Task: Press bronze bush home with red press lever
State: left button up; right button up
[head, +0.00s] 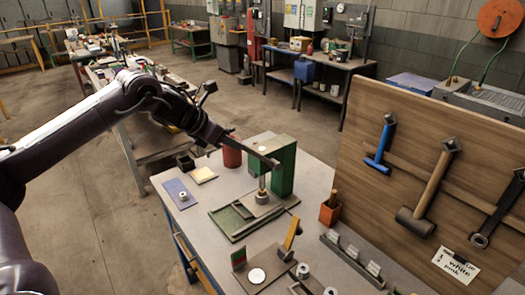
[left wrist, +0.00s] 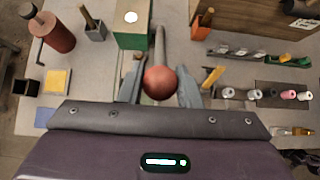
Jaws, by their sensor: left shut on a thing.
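The green press (head: 284,168) stands on the workbench. Its lever (head: 255,154) is a dark bar sloping down to the right in the head view. The lever's red ball knob (left wrist: 160,82) sits between the fingers of my left gripper (left wrist: 159,90), which is shut on it. In the head view my left gripper (head: 222,138) is at the lever's left end. A small bronze-coloured cylinder (head: 262,194) stands upright under the press head, on a grey piece over the green base plate (head: 232,220). I cannot tell how deep it sits. My right gripper is out of view.
A red can (head: 232,155) stands behind the lever, left of the press. A blue mat (head: 177,194) and yellow pad (head: 204,174) lie at the left. An orange holder (head: 329,213) and a tool board (head: 430,150) are at the right. Small parts crowd the front.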

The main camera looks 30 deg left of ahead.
pick_arm(q)
jog(key=shift+s+a+f+b, duration=0.2)
jog(key=shift+s+f+b, duration=0.25)
jog(key=shift+f, duration=0.15)
jog(key=shift+s+a+f+b, duration=0.15)
jog(key=shift+s+f+b, duration=0.3)
jog(key=shift+f, duration=0.1)
jog(key=shift+s+a+f+b, duration=0.2)
jog(key=shift+s+f+b, duration=0.25)
jog(key=shift+f+b, duration=0.35)
jog(key=shift+s+a+f+b, duration=0.15)
jog(key=shift+s+f+b, duration=0.25)
jog(key=shift+f+b, duration=0.45)
jog(key=shift+s+a+f+b, duration=0.2)
jog(key=shift+s+f+b, duration=0.25)
jog(key=shift+f+b, duration=0.35)
jog(key=shift+f, duration=0.1)
jog(key=shift+s+a+f+b, duration=0.1)
jog(key=shift+s+f+b, duration=0.2)
jog(key=shift+f+b, duration=0.6)
jog(key=shift+s+a+f+b, duration=0.1)
jog(key=shift+s+f+b, duration=0.15)
jog(key=shift+f+b, duration=0.6)
jog(key=shift+s+a+f+b, duration=0.1)
jog(key=shift+s+f+b, duration=0.2)
jog(key=shift+f+b, duration=0.6)
jog(key=shift+f, duration=0.1)
